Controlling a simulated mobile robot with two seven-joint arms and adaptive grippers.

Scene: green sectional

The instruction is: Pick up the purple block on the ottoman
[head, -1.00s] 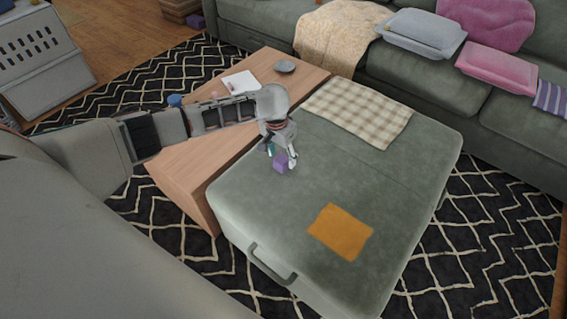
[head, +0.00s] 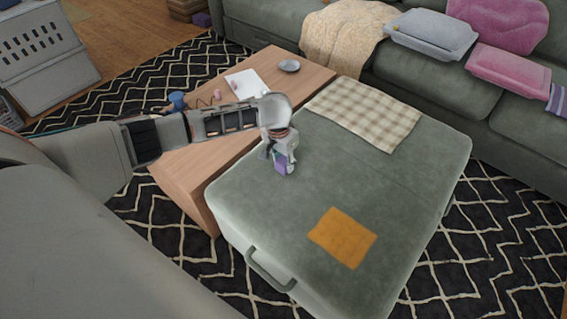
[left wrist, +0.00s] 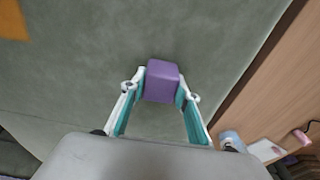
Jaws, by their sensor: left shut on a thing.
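The purple block (head: 281,164) is at the far-left part of the green ottoman (head: 340,190), near the wooden table. My left gripper (head: 279,160) is shut on it, with a finger on each side. In the left wrist view the block (left wrist: 162,81) sits between the two teal-lined fingertips (left wrist: 161,88), with the ottoman top (left wrist: 90,60) behind it. I cannot tell whether the block still touches the ottoman. My right gripper is not in view.
An orange cloth (head: 343,237) and a checked cloth (head: 365,112) lie on the ottoman. The wooden table (head: 185,170) beside it holds a grey dish (head: 289,66), white paper (head: 245,84) and a blue item (head: 177,100). A green sofa (head: 400,75) stands behind.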

